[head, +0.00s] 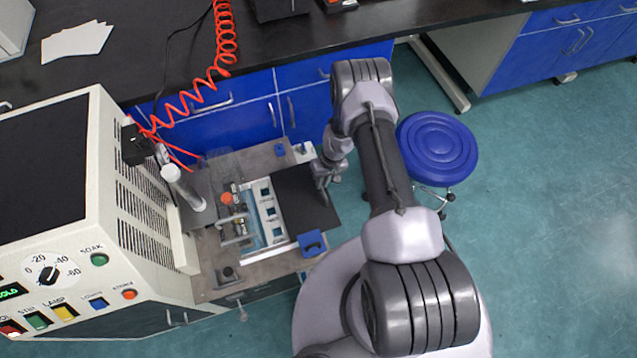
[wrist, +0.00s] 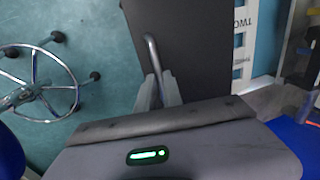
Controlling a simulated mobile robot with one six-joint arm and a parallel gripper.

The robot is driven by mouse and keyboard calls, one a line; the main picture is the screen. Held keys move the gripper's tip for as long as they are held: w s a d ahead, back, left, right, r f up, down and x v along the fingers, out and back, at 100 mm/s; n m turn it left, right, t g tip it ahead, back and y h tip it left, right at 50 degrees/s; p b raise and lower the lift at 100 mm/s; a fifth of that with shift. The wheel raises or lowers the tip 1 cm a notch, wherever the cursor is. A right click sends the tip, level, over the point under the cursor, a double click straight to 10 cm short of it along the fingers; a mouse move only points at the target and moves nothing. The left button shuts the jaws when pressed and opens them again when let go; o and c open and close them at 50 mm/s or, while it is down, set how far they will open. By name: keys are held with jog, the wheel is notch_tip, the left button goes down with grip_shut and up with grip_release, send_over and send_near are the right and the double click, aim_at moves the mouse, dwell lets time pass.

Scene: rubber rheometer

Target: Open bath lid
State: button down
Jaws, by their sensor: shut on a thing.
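The bath lid (head: 303,203) is a flat dark panel on the right side of the bench-top bath unit. To its left, a white rack with blue slots (head: 268,212) shows uncovered. In the wrist view the lid (wrist: 190,35) fills the upper middle, with a grey bar handle (wrist: 151,48) along its left edge. My gripper (wrist: 158,90) is shut on this handle; it also shows at the lid's right edge in the head view (head: 324,182). The exact finger contact is small and partly hidden in the head view.
A white control cabinet (head: 150,190) with knobs and buttons stands on the left. A blue stool (head: 437,147) is on the right. A red coiled hose (head: 222,40) hangs from the black bench. Open floor (head: 560,200) lies to the right.

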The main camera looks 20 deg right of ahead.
jog(key=c, duration=1.5)
grip_release()
jog(key=d+r+p, duration=0.3)
jog(key=r+p, duration=0.3)
jog(key=r, duration=1.1)
jog(key=shift+d, duration=0.15)
